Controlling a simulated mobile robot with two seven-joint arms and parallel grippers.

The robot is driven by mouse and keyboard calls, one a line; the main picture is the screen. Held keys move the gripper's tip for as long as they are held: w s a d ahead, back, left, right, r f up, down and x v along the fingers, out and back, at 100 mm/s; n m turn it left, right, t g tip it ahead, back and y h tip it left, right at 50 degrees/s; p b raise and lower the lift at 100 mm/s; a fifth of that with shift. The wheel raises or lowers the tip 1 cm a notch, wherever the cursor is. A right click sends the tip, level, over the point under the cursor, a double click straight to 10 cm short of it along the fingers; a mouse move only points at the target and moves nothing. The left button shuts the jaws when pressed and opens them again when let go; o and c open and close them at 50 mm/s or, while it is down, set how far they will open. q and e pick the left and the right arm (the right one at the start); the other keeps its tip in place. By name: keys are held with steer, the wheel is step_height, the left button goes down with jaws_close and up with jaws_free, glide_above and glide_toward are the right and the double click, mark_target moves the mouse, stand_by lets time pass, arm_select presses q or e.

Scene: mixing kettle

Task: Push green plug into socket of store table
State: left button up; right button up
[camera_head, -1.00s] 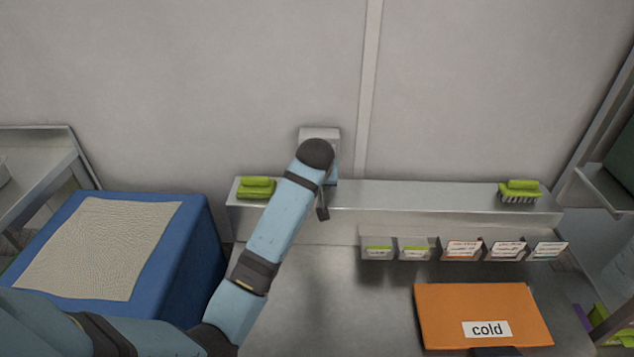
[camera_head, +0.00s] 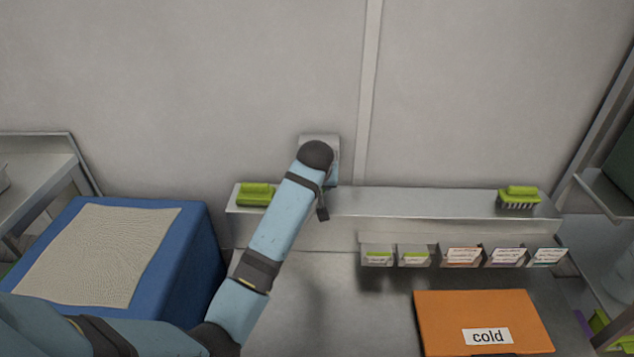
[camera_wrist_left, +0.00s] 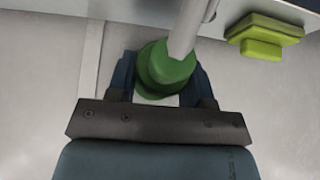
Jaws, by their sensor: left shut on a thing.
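The green plug (camera_wrist_left: 163,73) sits between the fingers of my left gripper (camera_wrist_left: 162,88) in the left wrist view, which is shut on it. A pale cable runs from the plug to the top of that view. In the head view my left arm reaches to a light grey socket box (camera_head: 320,140) on the back wall, just above the steel shelf. The arm's dark end covers most of the box, and the plug and fingers are hidden there. I cannot tell how far the plug is in the socket. My right gripper is not in view.
The steel shelf (camera_head: 420,200) holds a green sponge (camera_head: 255,195) at left and a green brush (camera_head: 518,197) at right. Small labelled bins (camera_head: 461,256) hang below it. An orange box marked cold (camera_head: 470,310) lies on the table. A blue block with a beige cloth (camera_head: 100,255) stands at left.

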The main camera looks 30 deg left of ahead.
arm_select(q)
steer(key=shift+w+a+r, duration=0.15)
steer(key=shift+w, duration=0.1)
steer(key=o, duration=1.5)
steer(key=shift+c, duration=0.2)
steer(key=v, duration=0.6)
steer(key=shift+s+r, duration=0.25)
steer(key=shift+r, duration=0.05)
